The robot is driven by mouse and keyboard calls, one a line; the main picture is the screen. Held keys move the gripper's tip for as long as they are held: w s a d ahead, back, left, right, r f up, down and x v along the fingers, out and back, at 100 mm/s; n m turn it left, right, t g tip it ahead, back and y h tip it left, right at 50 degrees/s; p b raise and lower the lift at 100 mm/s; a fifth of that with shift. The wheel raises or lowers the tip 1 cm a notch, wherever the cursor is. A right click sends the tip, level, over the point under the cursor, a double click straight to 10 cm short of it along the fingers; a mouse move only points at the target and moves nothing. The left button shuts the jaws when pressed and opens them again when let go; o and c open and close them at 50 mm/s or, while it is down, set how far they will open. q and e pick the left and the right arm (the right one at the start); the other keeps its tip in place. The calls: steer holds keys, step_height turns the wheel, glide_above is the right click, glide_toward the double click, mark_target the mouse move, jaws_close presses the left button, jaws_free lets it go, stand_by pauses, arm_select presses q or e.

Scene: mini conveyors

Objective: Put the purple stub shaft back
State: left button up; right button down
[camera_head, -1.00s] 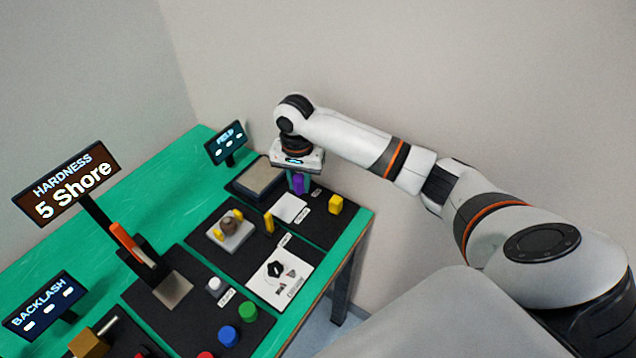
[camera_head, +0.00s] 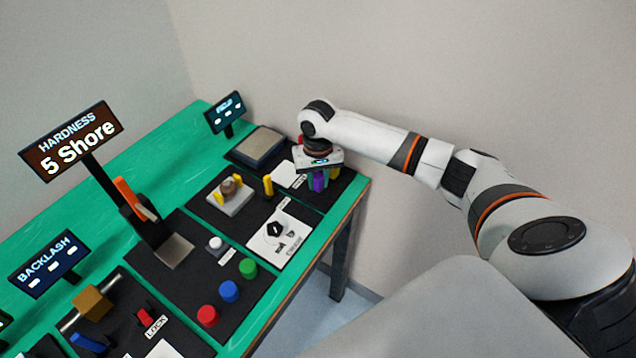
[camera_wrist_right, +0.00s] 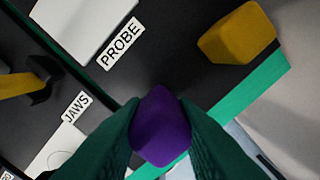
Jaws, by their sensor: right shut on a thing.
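The purple stub shaft (camera_head: 319,181) is in my right gripper (camera_head: 318,186), over the black mat near the table's front right corner. In the right wrist view, the shaft (camera_wrist_right: 160,128) sits between the two dark green fingers (camera_wrist_right: 160,135), which are shut on it. I see its rounded purple end there. Its other end is hidden, and I cannot tell whether it touches the mat. My left gripper is not in view.
A yellow block (camera_wrist_right: 238,32) lies on the mat near the green table edge (camera_wrist_right: 262,88). A white plate (camera_wrist_right: 85,22) lies by the PROBE label (camera_wrist_right: 120,44). A grey tray (camera_head: 262,146) stands behind. Free floor lies beyond the table's right edge.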

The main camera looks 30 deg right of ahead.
mark_target(318, 176)
steer(key=shift+f, duration=0.75)
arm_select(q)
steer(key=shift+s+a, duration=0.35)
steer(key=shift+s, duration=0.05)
arm_select(e)
steer(key=shift+f, duration=0.3)
steer(key=c, duration=1.1)
jaws_free()
steer(key=shift+f, duration=0.15)
steer(key=shift+c, duration=0.2)
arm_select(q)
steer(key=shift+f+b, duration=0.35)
arm_select(e)
step_height(318, 176, up, 12)
steer(key=shift+r, duration=0.2)
